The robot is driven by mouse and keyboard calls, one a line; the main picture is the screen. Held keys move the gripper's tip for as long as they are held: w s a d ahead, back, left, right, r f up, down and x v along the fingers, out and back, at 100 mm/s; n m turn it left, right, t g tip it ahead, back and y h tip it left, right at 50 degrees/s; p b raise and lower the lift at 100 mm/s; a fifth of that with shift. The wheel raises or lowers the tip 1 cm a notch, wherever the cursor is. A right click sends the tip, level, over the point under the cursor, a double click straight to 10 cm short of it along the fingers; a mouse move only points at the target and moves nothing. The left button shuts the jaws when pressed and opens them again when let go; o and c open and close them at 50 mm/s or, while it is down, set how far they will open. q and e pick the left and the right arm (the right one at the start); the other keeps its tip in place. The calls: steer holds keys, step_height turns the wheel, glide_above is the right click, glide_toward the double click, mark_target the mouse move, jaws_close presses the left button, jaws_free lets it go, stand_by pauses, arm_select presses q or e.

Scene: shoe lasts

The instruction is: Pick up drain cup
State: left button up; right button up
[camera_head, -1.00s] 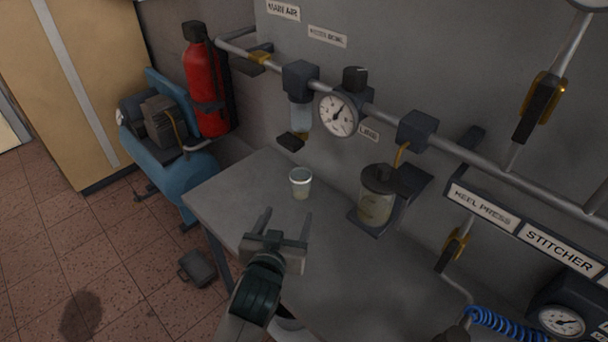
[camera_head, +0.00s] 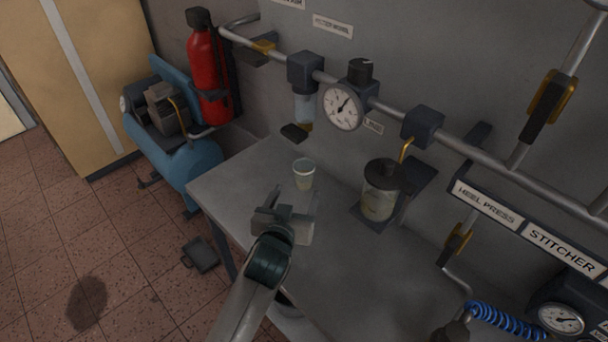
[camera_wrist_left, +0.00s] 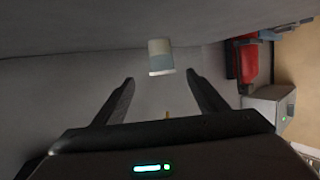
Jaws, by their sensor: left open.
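The drain cup (camera_head: 304,174) is a small pale, translucent cup standing upright on the grey table (camera_head: 225,187), near its back edge by the wall. My left gripper (camera_head: 296,196) is open and empty, just in front of the cup in the head view. In the left wrist view the cup (camera_wrist_left: 160,57) appears beyond the fingertips, roughly centred between the two fingers (camera_wrist_left: 160,82). The fingers do not appear to touch it. My right gripper is not in view.
A filter bowl (camera_head: 305,106) and a gauge (camera_head: 343,107) hang on the wall pipe above the cup. A jar-like lubricator (camera_head: 381,190) stands right of it. A red extinguisher (camera_head: 207,75) and blue compressor (camera_head: 180,155) are at left. The table's front right is clear.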

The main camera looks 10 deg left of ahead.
mark_target(301, 177)
arm_select(q)
steer(key=p+x, duration=0.1)
steer(key=x, duration=0.7)
steer(key=shift+s+p, duration=0.1)
steer(key=shift+p, duration=0.2)
steer(key=shift+w+a+f+p, duration=0.1)
steer(key=shift+w+f+p, duration=0.1)
steer(key=shift+w+p, duration=0.2)
steer(key=p+x, duration=0.1)
steer(key=x, duration=0.2)
steer(key=shift+w+a+f, duration=0.1)
steer(key=shift+w+f, duration=0.1)
steer(key=shift+f, duration=0.05)
steer(key=shift+w+f, duration=0.2)
steer(key=shift+w, duration=0.2)
steer(key=shift+c, duration=0.2)
steer(key=c, duration=1.2)
steer(key=shift+s+a+r, duration=0.1)
steer(key=shift+s+r, duration=0.05)
steer(key=shift+r, duration=0.2)
